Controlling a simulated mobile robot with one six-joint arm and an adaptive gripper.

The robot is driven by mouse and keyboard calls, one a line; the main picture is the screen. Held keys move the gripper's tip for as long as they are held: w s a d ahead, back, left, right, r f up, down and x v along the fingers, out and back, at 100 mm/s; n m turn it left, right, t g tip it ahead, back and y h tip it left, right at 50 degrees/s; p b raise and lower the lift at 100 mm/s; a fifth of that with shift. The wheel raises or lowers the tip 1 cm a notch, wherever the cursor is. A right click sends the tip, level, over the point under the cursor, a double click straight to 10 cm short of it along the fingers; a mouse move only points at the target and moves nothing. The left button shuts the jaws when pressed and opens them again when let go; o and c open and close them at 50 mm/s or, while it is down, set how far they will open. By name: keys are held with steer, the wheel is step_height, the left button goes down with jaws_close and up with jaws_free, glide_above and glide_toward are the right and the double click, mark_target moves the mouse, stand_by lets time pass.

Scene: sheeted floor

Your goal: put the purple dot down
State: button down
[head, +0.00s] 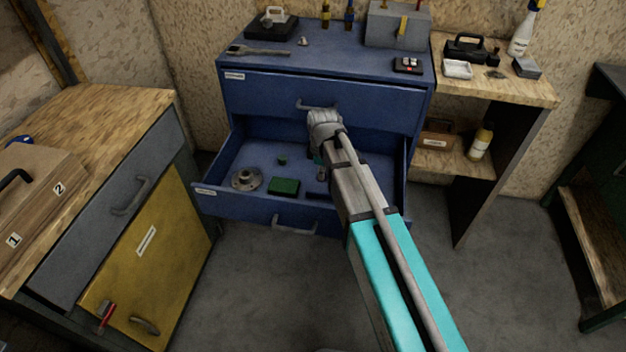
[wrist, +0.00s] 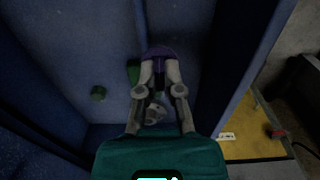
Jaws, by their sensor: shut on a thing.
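The purple dot (wrist: 158,51) shows in the wrist view as a rounded purple piece between the fingertips of my gripper (wrist: 159,66). My gripper is shut on it. In the head view my gripper (head: 319,162) is over the right part of the open blue drawer (head: 225,203), mostly hidden by my own arm, and the purple dot cannot be made out there. I cannot tell whether the dot touches the drawer floor.
In the drawer lie a grey flanged part (head: 246,179), a green block (head: 284,187) and a small green piece (head: 282,160). The drawer walls surround my gripper. Bare floor shows between the flanged part and the back. The closed upper drawer (head: 290,99) is just behind.

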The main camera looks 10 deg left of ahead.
steer(key=w+f+b, duration=0.2)
steer(key=w, duration=0.2)
steer(key=w+d+f+b, duration=0.1)
steer(key=w+f+b, duration=0.2)
steer(key=w, duration=0.1)
steer(key=w+d+f+b, duration=0.1)
steer(key=w+f+b, duration=0.1)
steer(key=w+f, duration=0.1)
steer(key=shift+w+d+b, duration=0.2)
steer(key=shift+w+b, duration=0.2)
steer(key=shift+w+d+f+b, duration=0.15)
steer(key=shift+w+f+b, duration=0.35)
steer(key=shift+w+b, duration=0.1)
steer(key=shift+w+f+b, duration=0.45)
steer(key=shift+f+b, duration=0.2)
steer(key=shift+f, duration=0.05)
steer(key=shift+s+d+f+b, duration=0.1)
steer(key=shift+f+b, duration=1.25)
steer(key=shift+f, duration=0.15)
